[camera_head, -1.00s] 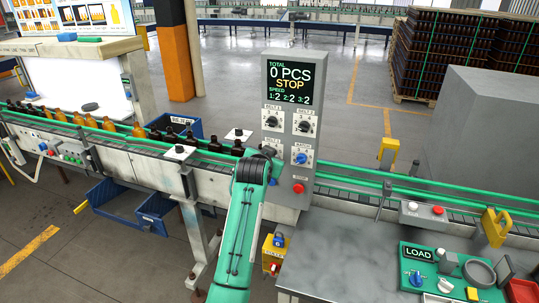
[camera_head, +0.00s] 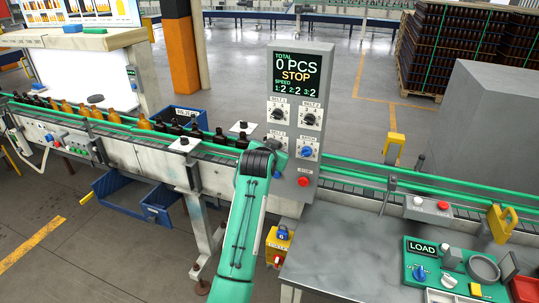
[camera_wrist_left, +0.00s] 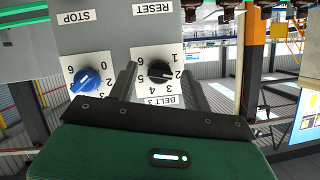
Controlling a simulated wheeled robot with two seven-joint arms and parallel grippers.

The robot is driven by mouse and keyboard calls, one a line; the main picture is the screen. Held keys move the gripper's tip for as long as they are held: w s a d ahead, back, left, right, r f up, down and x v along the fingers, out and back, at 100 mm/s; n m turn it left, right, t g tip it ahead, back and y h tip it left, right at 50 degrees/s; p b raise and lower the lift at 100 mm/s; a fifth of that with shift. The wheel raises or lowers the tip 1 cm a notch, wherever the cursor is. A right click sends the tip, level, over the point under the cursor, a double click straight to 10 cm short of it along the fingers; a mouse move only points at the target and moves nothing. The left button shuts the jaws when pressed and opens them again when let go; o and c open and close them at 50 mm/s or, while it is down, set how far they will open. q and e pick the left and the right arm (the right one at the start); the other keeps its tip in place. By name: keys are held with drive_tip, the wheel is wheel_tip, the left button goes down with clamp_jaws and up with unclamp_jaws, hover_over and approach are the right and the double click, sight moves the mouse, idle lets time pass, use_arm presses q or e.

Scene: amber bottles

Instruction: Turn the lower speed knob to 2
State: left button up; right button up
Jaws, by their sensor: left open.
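The lower speed knob (camera_wrist_left: 158,72), black and marked BELT 3, is on a white dial plate in the left wrist view, which shows the panel upside down. My left gripper (camera_wrist_left: 160,78) is open, with one finger on each side of this knob. Contact with it cannot be told. The knob's pointer is hard to read. In the head view my left arm (camera_head: 243,230) reaches the grey control panel (camera_head: 325,125) and mostly hides this knob. The panel's display (camera_head: 297,73) reads STOP and speeds 1:2, 2:2, 3:2. My right gripper is out of view.
A blue knob (camera_head: 306,152) sits beside the lower speed knob, with a red button (camera_head: 303,181) below it. Two more black speed knobs, one at upper left (camera_head: 278,114) and one at upper right (camera_head: 310,119), sit above. A conveyor with amber bottles (camera_head: 110,116) runs behind my arm.

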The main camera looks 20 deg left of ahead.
use_arm(q)
drive_tip(key=a+b+v, duration=0.1)
drive_tip(key=b+v, duration=0.3)
drive_tip(key=v, duration=0.9)
drive_tip(key=shift+d, duration=0.5)
drive_tip(key=shift+s, duration=0.15)
